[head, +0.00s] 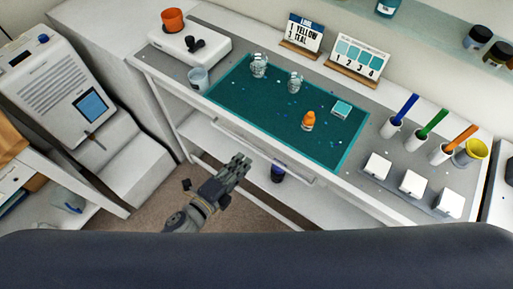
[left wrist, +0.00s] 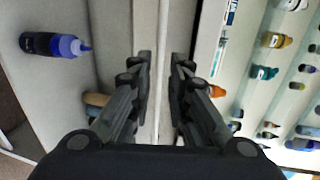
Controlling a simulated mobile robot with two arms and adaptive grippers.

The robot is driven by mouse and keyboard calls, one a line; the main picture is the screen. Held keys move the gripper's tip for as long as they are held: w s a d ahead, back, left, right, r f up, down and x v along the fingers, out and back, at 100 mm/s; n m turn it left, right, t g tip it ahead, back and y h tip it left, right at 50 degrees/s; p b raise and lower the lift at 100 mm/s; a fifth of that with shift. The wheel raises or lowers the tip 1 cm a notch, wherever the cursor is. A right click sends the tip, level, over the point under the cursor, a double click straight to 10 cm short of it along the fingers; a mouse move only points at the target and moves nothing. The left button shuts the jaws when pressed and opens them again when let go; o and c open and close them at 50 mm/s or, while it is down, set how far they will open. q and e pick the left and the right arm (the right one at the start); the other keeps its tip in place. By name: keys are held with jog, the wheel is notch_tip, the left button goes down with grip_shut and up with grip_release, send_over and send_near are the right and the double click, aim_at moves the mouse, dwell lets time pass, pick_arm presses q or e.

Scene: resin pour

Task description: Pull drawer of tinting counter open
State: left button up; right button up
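The tinting counter (head: 360,183) is a long white and grey bench with a teal mat on top. A long pale handle bar (head: 262,151) runs along its front edge, below the mat. The drawer front behind the bar looks flush with the counter. My left gripper (head: 240,163) is just in front of and below the bar, left of its middle. In the left wrist view its two fingers (left wrist: 164,65) stand apart, with a pale vertical strip (left wrist: 163,30) in line with the gap. I cannot tell whether they touch it. My right gripper is not in view.
The teal mat (head: 240,100) bears glass jars, an orange-capped bottle (head: 308,121) and a small teal tile. A dark blue bottle (head: 278,173) stands on the lower shelf; it also shows in the left wrist view (left wrist: 50,44). A white machine (head: 60,85) stands at left.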

aim_at(255, 149)
pick_arm(q)
jog(key=shift+p+x, duration=0.3)
jog(key=shift+x, duration=3.65)
jog(key=shift+d, duration=0.1)
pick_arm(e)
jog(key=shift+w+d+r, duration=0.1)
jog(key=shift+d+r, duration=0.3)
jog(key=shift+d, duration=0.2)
pick_arm(q)
jog(key=shift+s, duration=0.1)
grip_shut()
